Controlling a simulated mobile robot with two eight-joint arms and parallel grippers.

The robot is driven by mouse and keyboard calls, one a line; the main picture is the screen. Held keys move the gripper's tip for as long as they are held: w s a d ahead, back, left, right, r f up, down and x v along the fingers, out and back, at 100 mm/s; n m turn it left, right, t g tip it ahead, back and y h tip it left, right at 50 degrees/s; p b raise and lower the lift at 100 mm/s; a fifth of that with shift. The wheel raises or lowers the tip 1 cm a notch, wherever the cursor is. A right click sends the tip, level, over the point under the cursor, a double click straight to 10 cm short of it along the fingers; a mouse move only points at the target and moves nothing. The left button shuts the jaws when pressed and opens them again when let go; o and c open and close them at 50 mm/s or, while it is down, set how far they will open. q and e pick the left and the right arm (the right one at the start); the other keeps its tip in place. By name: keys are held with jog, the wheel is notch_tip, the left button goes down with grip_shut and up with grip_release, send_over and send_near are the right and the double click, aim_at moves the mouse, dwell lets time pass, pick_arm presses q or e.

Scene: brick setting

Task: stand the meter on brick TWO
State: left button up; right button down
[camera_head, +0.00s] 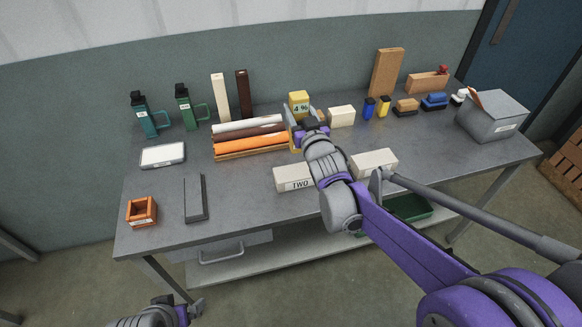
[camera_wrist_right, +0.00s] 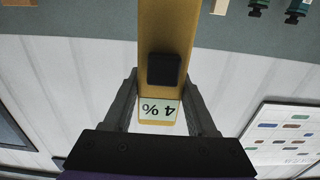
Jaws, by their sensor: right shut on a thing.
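The meter (camera_head: 299,101) is a yellow block with a "4 %" display. It is upright, behind the brick marked TWO. My right gripper (camera_head: 306,127) is shut on it and hides part of its lower body. In the right wrist view the meter (camera_wrist_right: 166,22) sits between the two fingers, with its display upside down. Whether its foot is clear of the table is hidden. Brick TWO (camera_head: 290,173) is a pale block lying on the table near the front, with nothing on top that I can see. My left gripper (camera_head: 186,310) is low at the bottom edge, empty of anything visible.
A second pale brick (camera_head: 374,162) lies right of brick TWO, partly behind my right arm. Coloured rolls (camera_head: 250,143) lie left of the meter. A cream block (camera_head: 341,116) stands to its right. A grey box (camera_head: 492,116) is at the right end.

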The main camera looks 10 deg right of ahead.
notch_tip(320, 180, down, 6)
jog(key=shift+d+r+b, duration=0.15)
jog(key=shift+b, duration=0.15)
jog(key=shift+f, duration=2)
jog(key=shift+f+b, duration=0.25)
jog(key=shift+b, duration=0.15)
jog(key=shift+c, duration=1)
grip_release()
jog(key=shift+r, duration=0.1)
